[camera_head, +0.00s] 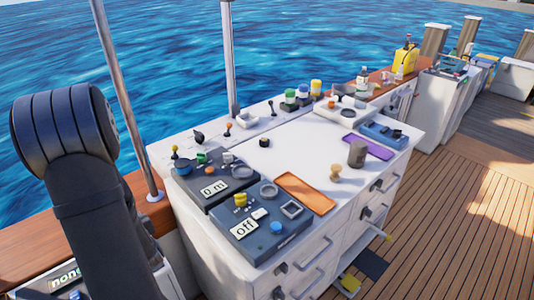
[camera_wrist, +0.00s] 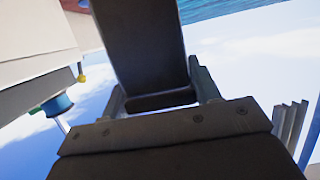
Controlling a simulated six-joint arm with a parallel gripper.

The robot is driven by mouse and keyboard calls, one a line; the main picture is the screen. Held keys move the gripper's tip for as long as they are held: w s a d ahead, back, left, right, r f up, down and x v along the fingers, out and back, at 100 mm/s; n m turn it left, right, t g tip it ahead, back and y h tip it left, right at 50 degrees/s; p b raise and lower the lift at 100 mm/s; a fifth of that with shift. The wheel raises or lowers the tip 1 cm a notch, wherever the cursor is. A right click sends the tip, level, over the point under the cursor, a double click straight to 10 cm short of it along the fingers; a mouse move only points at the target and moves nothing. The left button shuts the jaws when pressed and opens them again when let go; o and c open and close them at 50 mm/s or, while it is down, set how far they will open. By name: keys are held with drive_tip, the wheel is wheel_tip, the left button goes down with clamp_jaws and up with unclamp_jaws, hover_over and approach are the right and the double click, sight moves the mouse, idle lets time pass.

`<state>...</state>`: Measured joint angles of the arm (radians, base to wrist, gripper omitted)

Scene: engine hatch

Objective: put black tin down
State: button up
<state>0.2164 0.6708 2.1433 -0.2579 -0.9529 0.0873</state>
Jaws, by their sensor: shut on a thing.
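In the wrist view my gripper (camera_wrist: 157,82) is shut on a dark, flat-sided thing, which looks like the black tin (camera_wrist: 140,40). It sits between the two grey fingers and runs out of the top of the picture. Its far end is cut off. In the camera_head view neither my gripper nor the held tin can be made out; only my dark arm shows at the left.
A white counter (camera_head: 305,150) carries an orange mat (camera_head: 305,194), a purple mat (camera_head: 368,147), a grey cylinder (camera_head: 357,154), a small black cube (camera_head: 264,142) and a tan knob-shaped piece (camera_head: 335,173). Control panels (camera_head: 262,228) fill its near left. Its middle has clear room.

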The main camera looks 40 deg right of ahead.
drive_tip(key=shift+s+a, duration=0.1)
drive_tip(key=shift+s, duration=0.5)
drive_tip(key=w+d+r+m+g+h, duration=0.2)
drive_tip(key=d+r+m+h, duration=0.2)
drive_tip(key=d+r, duration=0.65)
drive_tip(key=w+d+r+m+g+h, duration=0.1)
drive_tip(key=w+d+r+m+h, duration=0.15)
drive_tip(key=d+r+h, duration=0.8)
drive_tip(key=s+d+f+m+g+y, duration=0.1)
drive_tip(key=d+y, duration=0.1)
drive_tip(key=d, duration=0.8)
drive_tip(key=s+d+f+m+y, duration=0.1)
drive_tip(key=s+d+m+y, duration=0.1)
drive_tip(key=d, duration=0.9)
drive_tip(key=s+d+f+m+g+h, duration=0.1)
drive_tip(key=s+d+m+g, duration=0.1)
drive_tip(key=s+d, duration=1.05)
drive_tip(key=s+d+f+m+g+h, duration=0.1)
drive_tip(key=s+d+m+g+h, duration=0.15)
drive_tip(key=s+d, duration=1.05)
drive_tip(key=w+d+f, duration=0.1)
drive_tip(key=w+f, duration=0.4)
drive_tip(key=w, duration=0.2)
drive_tip(key=w+d+f, duration=0.2)
drive_tip(key=w+f, duration=0.3)
drive_tip(key=w, duration=0.2)
drive_tip(key=shift+w+d+f+n+y, duration=0.25)
drive_tip(key=shift+w+n+y, duration=0.05)
drive_tip(key=shift+f, duration=0.1)
